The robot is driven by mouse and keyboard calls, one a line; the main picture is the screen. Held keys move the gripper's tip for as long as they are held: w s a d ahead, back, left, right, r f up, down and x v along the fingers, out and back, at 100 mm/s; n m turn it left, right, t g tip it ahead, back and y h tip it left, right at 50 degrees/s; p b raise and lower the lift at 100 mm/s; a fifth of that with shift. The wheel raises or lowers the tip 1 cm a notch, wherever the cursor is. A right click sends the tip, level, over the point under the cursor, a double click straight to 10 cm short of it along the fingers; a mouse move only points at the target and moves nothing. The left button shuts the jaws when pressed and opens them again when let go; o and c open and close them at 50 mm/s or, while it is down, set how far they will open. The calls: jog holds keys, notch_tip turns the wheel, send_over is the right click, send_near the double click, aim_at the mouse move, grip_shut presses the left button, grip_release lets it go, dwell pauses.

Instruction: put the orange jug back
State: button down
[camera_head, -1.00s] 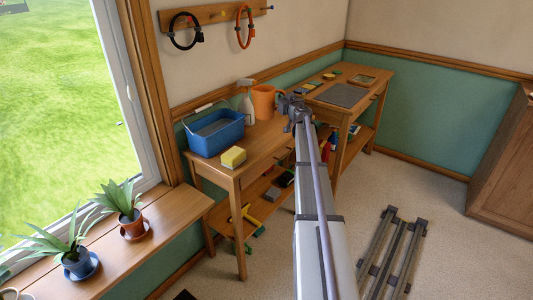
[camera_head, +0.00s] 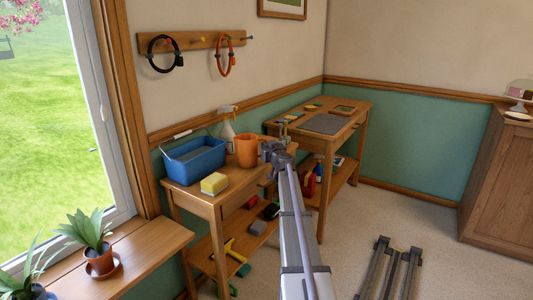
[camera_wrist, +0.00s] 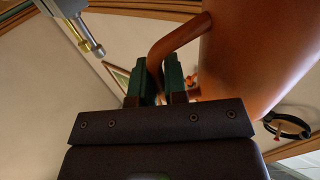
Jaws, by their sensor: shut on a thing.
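The orange jug (camera_head: 247,152) is upright at the wooden side table (camera_head: 228,184), right of the blue tub and in front of the spray bottle. I cannot tell whether its base touches the tabletop. My gripper (camera_head: 267,150) is at the jug's right side. In the wrist view my gripper (camera_wrist: 161,82) is shut on the jug's handle, with dark green fingers on either side of it. The jug's body (camera_wrist: 255,50) fills the upper right of that view.
A blue tub (camera_head: 194,160), a yellow sponge (camera_head: 214,184) and a spray bottle (camera_head: 227,127) stand close to the jug. A second table (camera_head: 325,123) is behind on the right. Black and orange loops (camera_head: 224,56) hang above. Potted plants line the sill.

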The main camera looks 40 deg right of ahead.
jog(key=shift+f, duration=0.15)
jog(key=c, duration=1.2)
grip_release()
jog(key=shift+o, duration=0.2)
jog(key=shift+r, duration=0.25)
jog(key=v, duration=1.2)
